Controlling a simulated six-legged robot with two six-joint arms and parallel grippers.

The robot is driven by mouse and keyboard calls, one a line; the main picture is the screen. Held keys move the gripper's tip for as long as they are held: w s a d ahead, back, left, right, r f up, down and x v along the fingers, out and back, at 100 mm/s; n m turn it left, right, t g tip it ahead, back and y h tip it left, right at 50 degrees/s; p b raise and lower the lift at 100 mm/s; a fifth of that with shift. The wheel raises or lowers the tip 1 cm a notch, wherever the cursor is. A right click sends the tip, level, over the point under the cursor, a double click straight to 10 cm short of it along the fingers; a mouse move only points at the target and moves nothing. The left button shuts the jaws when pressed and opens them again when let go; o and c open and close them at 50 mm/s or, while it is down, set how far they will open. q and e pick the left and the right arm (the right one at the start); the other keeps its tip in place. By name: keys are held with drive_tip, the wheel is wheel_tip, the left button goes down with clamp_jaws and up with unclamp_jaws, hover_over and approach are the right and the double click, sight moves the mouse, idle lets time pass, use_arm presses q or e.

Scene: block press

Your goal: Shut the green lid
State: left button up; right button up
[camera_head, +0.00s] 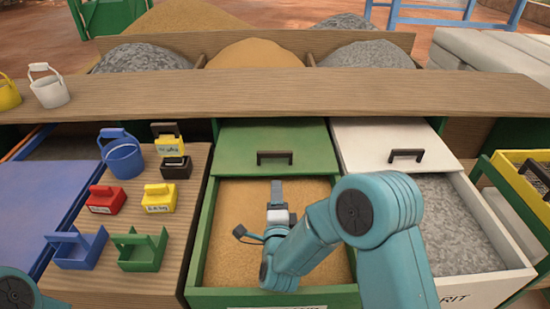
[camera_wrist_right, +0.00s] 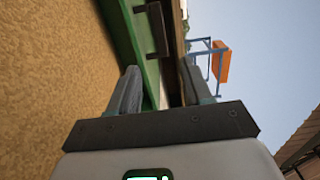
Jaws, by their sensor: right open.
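The green lid (camera_head: 240,140) lies over the back part of the green-walled sand bin, its far edge under the wooden shelf. A dark handle (camera_head: 275,155) stands near its front edge. Brown sand (camera_head: 232,215) shows uncovered in front of the lid. My right gripper (camera_head: 277,184) is over this sand, a little short of the handle and apart from it. In the right wrist view its fingers (camera_wrist_right: 162,88) are spread and empty, with the handle (camera_wrist_right: 151,30) ahead and the lid beside it. My left gripper is out of frame.
A white lid (camera_head: 370,140) with a dark handle partly covers the grey gravel bin (camera_head: 450,220) to the right. Small buckets and coloured boxes stand on the wooden top (camera_head: 115,285) at left. The wooden shelf (camera_head: 290,92) crosses behind the lids.

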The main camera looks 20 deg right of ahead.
sight(275, 156)
drive_tip(key=p+x, duration=0.1)
drive_tip(key=x, duration=1.4)
drive_tip(key=shift+f, duration=0.1)
clamp_jaws()
